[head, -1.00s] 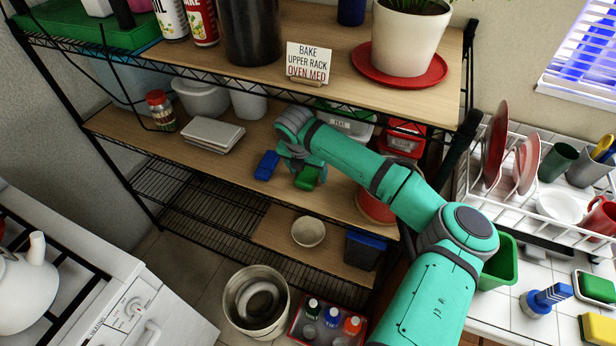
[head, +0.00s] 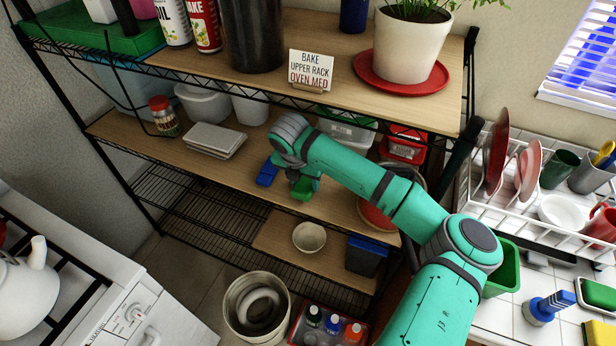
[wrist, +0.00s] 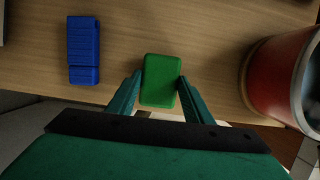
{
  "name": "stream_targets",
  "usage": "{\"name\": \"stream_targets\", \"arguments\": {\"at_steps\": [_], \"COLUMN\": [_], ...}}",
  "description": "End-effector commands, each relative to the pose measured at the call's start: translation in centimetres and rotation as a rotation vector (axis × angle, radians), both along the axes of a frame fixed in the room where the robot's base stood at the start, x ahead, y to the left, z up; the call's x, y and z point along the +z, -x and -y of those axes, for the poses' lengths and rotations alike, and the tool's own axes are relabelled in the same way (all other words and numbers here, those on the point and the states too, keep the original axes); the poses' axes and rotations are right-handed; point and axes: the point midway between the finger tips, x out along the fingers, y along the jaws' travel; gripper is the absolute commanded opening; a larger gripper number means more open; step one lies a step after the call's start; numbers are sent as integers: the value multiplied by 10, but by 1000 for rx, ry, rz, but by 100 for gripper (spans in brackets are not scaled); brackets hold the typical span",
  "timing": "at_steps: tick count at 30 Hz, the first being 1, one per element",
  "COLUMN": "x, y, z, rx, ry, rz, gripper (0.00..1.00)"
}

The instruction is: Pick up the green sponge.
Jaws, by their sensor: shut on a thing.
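The green sponge (wrist: 159,80) is a small green block at the front edge of the middle wooden shelf. In the wrist view it sits between the two fingers of my gripper (wrist: 157,90), which touch its left and right sides. In the head view my gripper (head: 301,180) is over the shelf edge, and the green sponge (head: 302,190) shows below it, partly hidden by the fingers. My gripper is shut on the sponge. I cannot tell whether the sponge is clear of the shelf.
A blue block (wrist: 83,50) lies just left of the sponge. A red pot or bowl (wrist: 275,75) stands close on the right. The upper shelf (head: 320,50) overhangs the work area. A bowl (head: 309,236) and a dark bin (head: 365,256) stand on the lower shelf.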

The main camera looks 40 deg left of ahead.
Motion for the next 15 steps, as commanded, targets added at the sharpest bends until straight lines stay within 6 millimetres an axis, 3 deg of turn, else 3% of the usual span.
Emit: {"name": "stream_targets", "arguments": {"at_steps": [6,15], "x": [0,0], "y": [54,115], "z": [14,28], "rx": [2,1], "ry": [-1,-1], "rz": [-1,0], "gripper": [25,25]}}
